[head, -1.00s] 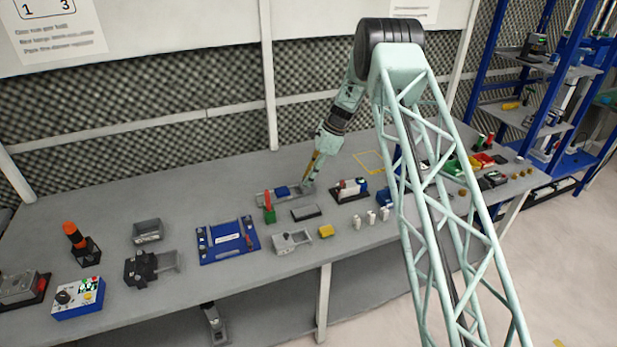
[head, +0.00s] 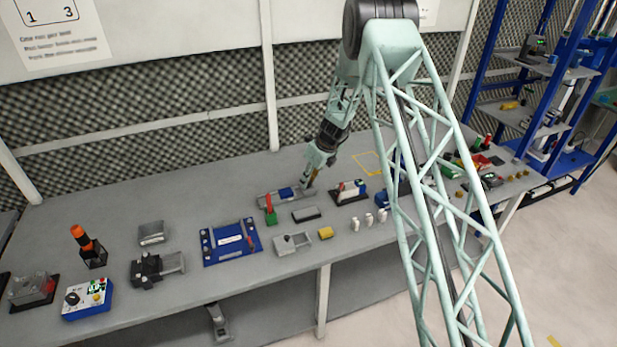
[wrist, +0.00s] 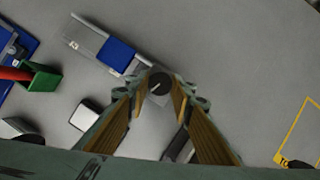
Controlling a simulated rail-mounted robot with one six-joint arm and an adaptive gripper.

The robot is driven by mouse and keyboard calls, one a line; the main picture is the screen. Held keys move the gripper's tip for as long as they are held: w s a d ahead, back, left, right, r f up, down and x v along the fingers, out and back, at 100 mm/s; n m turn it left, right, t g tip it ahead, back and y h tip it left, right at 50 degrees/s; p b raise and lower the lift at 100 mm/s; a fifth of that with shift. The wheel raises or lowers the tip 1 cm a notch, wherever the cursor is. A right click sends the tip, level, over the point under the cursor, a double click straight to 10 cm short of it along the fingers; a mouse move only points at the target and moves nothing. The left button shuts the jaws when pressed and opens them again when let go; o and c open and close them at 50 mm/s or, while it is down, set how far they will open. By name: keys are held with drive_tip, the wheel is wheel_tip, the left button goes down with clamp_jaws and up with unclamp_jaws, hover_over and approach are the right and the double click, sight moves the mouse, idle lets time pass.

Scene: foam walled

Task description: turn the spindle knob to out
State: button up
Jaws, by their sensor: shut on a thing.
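The spindle knob (wrist: 160,84) is a dark round cap with a pale line across it. It sits at the right end of a long grey fixture (wrist: 86,36) that carries a blue block (wrist: 117,56). In the head view the fixture (head: 268,201) lies at the middle of the bench, with its blue block (head: 286,193). My gripper (wrist: 159,92) has its yellow-brown fingers on either side of the knob, shut on it. In the head view my gripper (head: 313,183) is at the fixture's right end and hides the knob. I cannot read any marks around the knob.
A green block with a red handle (wrist: 42,77) stands close to the fixture's left part. The bench behind the fixture is clear.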

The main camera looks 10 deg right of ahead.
drive_tip(key=shift+s+m+h+p, duration=0.1)
drive_tip(key=shift+m+h+p, duration=0.2)
drive_tip(key=shift+m+p, duration=0.75)
drive_tip(key=shift+p, duration=0.3)
drive_tip(key=o, duration=0.9)
drive_tip(key=shift+c, duration=0.2)
drive_tip(key=shift+r, duration=0.1)
drive_tip(key=v, duration=1.1)
drive_tip(key=shift+s+r, duration=0.25)
drive_tip(key=shift+r, duration=0.1)
